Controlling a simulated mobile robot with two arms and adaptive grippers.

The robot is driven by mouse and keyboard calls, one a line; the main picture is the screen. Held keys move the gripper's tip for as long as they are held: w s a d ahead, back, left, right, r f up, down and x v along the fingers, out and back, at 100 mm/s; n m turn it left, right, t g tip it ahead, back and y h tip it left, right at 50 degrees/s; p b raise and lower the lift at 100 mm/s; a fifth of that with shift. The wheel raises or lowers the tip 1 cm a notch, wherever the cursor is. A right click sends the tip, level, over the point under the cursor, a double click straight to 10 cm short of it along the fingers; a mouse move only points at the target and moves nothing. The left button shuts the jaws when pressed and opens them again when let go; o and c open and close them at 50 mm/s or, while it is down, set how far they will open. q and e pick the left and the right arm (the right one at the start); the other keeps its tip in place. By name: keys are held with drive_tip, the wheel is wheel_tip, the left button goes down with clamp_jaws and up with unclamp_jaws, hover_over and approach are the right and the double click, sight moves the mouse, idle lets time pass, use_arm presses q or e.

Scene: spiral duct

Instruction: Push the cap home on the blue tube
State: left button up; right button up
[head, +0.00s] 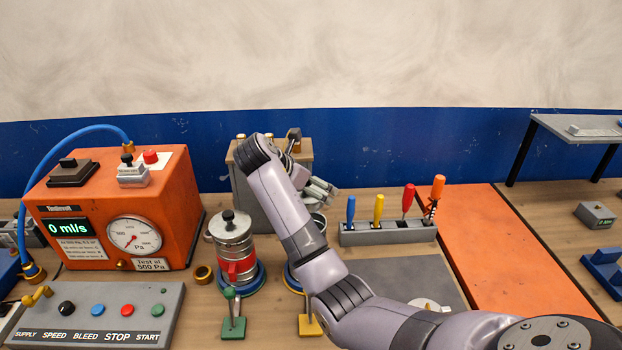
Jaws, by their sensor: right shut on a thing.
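The only plainly blue tube I see is a hose (62,138), arching from a brass fitting on top of the orange tester down to its left side. A silver duct (232,245) with a red band stands upright on a blue ring, with a black-knobbed cap (229,218) on top. Behind my right forearm, part of a second round metal rim (319,222) shows above another blue base (291,279). My right gripper (322,190) is just above that rim, partly hidden by my arm. What it holds cannot be made out. My left gripper is out of view.
Green (233,322) and yellow (309,325) clamps stand near the ducts. A grey rack (385,232) holds screwdrivers. The orange mat (520,270) at the right is clear.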

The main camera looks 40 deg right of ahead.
drive_tip(key=shift+d, duration=0.1)
drive_tip(key=shift+d+f, duration=0.1)
drive_tip(key=shift+d, duration=0.1)
drive_tip(key=shift+a+f, duration=0.15)
drive_tip(key=shift+f, duration=0.9)
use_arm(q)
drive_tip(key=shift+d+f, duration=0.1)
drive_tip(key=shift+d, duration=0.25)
use_arm(e)
wheel_tip(320, 180, down, 4)
drive_tip(key=shift+r, duration=0.15)
drive_tip(key=shift+f, duration=2.05)
idle(0.5)
